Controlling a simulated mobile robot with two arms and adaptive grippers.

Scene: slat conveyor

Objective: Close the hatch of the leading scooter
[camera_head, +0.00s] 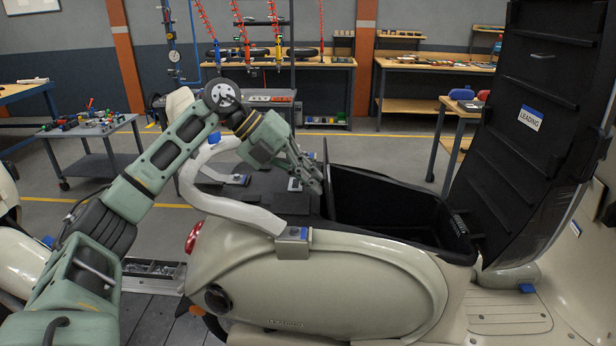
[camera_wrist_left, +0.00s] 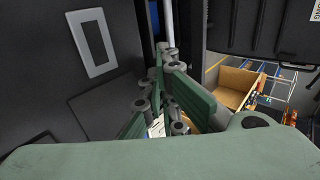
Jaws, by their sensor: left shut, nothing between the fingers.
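The leading scooter (camera_head: 330,285) is cream-coloured and stands across the middle of the head view. Its hatch (camera_head: 520,120) is a black panel with a "LEADING" label, standing upright and open at the right. The black storage compartment (camera_head: 385,205) under it is uncovered. My left gripper (camera_head: 316,186) is shut and empty, at the left end of the compartment opening. Whether it touches the rim I cannot tell. In the left wrist view the gripper fingers (camera_wrist_left: 168,105) point away between dark surfaces, and part of a dark panel with a label shows at top right. My right gripper is not in view.
A curved light-coloured rail (camera_head: 225,205) runs over the scooter's rear. A wheeled table with parts (camera_head: 95,130) stands at left. Workbenches (camera_head: 425,65) line the back wall. Part of another cream scooter (camera_head: 20,265) shows at the left edge. Open floor lies behind the scooter.

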